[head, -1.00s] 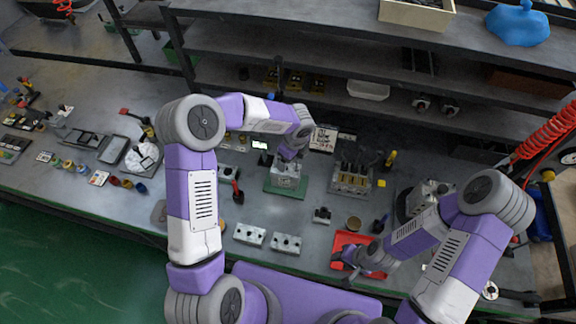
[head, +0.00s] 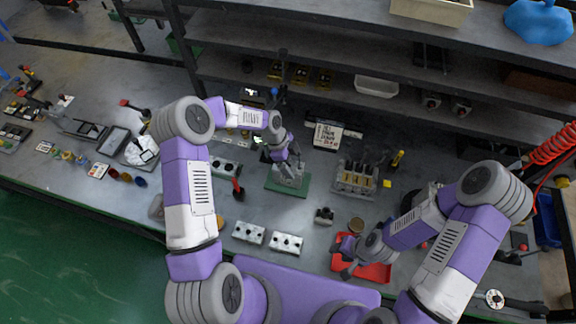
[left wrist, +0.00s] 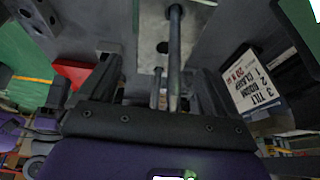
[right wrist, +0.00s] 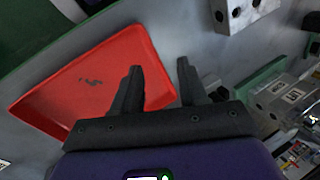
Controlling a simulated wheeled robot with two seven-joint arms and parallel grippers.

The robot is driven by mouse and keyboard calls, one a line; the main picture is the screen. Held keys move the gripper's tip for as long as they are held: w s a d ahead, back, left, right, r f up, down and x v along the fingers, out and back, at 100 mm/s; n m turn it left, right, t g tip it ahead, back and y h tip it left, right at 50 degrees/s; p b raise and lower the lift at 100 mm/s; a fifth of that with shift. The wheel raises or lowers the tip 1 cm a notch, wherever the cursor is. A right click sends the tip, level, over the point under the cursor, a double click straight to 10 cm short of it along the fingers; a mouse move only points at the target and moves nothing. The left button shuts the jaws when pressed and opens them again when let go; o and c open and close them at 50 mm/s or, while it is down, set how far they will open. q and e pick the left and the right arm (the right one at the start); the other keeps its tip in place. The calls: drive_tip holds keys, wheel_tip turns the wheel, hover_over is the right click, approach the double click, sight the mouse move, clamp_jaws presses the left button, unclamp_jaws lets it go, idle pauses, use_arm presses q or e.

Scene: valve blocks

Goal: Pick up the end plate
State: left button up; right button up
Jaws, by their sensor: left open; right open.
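A pale metal block (head: 290,178) stands on a green mat (head: 273,185) near the middle of the bench. My left gripper (head: 292,164) is open, down close above this block. In the left wrist view, dark upright rods (left wrist: 175,50) stand between the open fingers (left wrist: 160,85), in front of a pale grey plate with holes (left wrist: 151,35). I cannot tell for sure which part is the end plate. Two pale blocks with holes, one left (head: 249,233) and one right (head: 286,243), lie near the front edge. My right gripper (right wrist: 157,75) is open and empty above the red tray (right wrist: 45,100).
Shelves overhang the back.

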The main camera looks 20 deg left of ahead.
sight(294, 167)
use_arm(q)
drive_tip(key=shift+x, duration=1.1)
drive_tip(key=c, duration=1.3)
drive_tip(key=shift+c, duration=0.2)
drive_tip(key=shift+w+r, duration=0.1)
wheel_tip(294, 167, up, 18)
drive_tip(key=shift+b, duration=0.45)
